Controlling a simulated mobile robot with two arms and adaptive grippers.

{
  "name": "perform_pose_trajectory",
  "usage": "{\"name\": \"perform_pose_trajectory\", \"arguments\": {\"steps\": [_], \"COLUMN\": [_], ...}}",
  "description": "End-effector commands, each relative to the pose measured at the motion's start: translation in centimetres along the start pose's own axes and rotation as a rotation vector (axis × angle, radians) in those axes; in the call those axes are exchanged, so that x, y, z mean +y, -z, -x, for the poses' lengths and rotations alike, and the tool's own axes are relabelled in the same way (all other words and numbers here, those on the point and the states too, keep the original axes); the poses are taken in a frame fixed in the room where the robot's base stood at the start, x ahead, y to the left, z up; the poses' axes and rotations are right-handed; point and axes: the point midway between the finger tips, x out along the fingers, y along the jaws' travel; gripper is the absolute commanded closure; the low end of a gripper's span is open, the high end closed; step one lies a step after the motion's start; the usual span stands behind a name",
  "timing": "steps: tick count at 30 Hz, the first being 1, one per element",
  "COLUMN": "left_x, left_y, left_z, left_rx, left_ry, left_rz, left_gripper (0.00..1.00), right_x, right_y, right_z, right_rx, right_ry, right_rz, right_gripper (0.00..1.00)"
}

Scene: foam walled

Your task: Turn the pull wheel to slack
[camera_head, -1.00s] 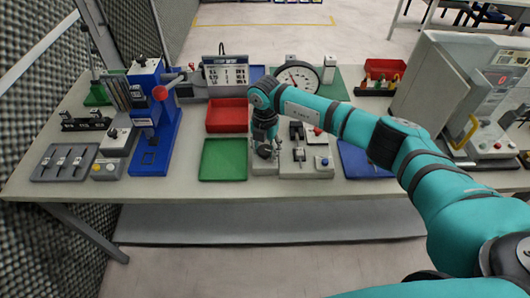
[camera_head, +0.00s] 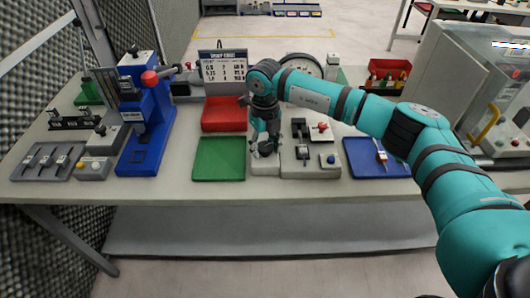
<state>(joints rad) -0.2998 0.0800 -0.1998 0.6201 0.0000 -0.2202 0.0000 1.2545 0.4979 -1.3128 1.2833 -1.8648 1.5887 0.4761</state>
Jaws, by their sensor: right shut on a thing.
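The grey test fixture (camera_head: 297,172) stands at the front middle of the bench, with an upright slotted slide, a red knob and a blue button. My right gripper (camera_head: 265,150) points down at the fixture's left end. It is shut on a small part there, which I take to be the pull wheel; fingers and wrist hide most of it, so its turn angle cannot be read. My right arm reaches in from the right. The round dial gauge (camera_head: 303,60) behind is partly covered by my arm. My left gripper is not in view.
A green tray (camera_head: 219,170) and a red bin (camera_head: 224,127) lie left of the fixture. A blue tray (camera_head: 360,168) with a small item is on the right. A blue press (camera_head: 147,165) stands farther left, a grey machine (camera_head: 450,70) at right.

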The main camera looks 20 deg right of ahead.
Motion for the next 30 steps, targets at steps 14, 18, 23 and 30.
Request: {"name": "perform_pose_trajectory", "arguments": {"steps": [14, 18, 23, 30], "left_x": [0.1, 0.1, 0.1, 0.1], "left_y": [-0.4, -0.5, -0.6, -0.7], "left_z": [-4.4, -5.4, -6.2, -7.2], "left_rx": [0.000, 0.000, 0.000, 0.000], "left_ry": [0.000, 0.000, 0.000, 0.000], "left_rz": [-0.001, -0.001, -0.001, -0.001], "left_gripper": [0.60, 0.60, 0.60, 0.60], "right_x": [0.0, 0.0, 0.0, 0.0], "right_y": [-0.1, -0.1, -0.1, -0.1], "right_z": [-0.2, -0.1, -0.1, 0.0], "right_rx": [-0.006, -0.005, -0.006, -0.005], "right_ry": [0.002, 0.002, 0.003, 0.002], "right_rz": [0.453, 0.584, 0.724, 0.893], "right_gripper": [0.89, 0.89, 0.89, 0.89]}}
